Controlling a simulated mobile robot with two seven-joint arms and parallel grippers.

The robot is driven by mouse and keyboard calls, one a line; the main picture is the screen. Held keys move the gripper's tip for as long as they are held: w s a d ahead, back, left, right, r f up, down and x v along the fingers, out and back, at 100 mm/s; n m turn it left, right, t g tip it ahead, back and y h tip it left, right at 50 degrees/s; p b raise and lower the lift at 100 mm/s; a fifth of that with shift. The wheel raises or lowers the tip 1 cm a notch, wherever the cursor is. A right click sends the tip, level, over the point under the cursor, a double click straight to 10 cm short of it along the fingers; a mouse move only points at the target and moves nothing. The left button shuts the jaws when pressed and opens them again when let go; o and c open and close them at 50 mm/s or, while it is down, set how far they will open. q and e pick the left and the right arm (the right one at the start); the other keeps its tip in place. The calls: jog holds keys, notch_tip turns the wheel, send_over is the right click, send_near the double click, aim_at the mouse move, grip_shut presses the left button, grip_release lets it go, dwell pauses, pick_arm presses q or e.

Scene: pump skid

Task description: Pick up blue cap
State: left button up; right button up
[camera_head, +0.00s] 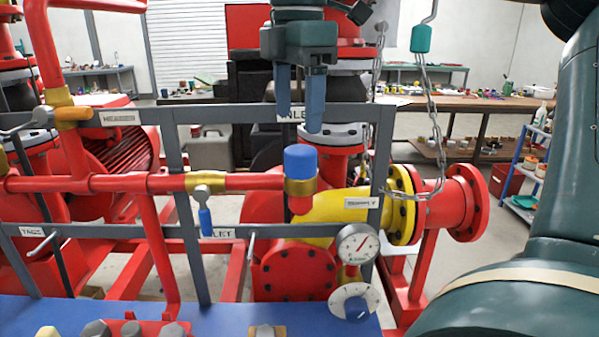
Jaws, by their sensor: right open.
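The blue cap (300,161) sits upright on a brass collar (300,187) at the right end of the horizontal red pipe (120,183). My right gripper (299,120) hangs from the top of the picture with its two blue fingers pointing down. It is open and empty. In the picture its fingertips are just above the cap and do not appear to touch it. The depth between the fingers and the cap is hard to tell. My left gripper is out of view.
A grey frame (225,112) with labels stands around the pipe. A pressure gauge (357,244) and a blue-handled valve (205,219) are lower down. A chain (437,130) hangs right of the gripper, near a yellow and red flanged pipe (405,205). A blue surface (225,318) lies in front.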

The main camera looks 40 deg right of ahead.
aim_at(301, 149)
jog(key=f, duration=0.3)
jog(key=f+p, duration=0.1)
jog(key=f, duration=0.1)
jog(key=shift+s+d+f, duration=0.2)
jog(key=shift+d+f, duration=0.1)
jog(key=shift+f, duration=0.3)
jog(key=shift+a, duration=0.1)
jog(key=shift+c, duration=0.2)
jog(key=c, duration=1.2)
jog(key=shift+o, duration=0.2)
jog(key=shift+r, duration=0.1)
notch_tip(301, 149, up, 10)
jog(key=shift+b, duration=0.3)
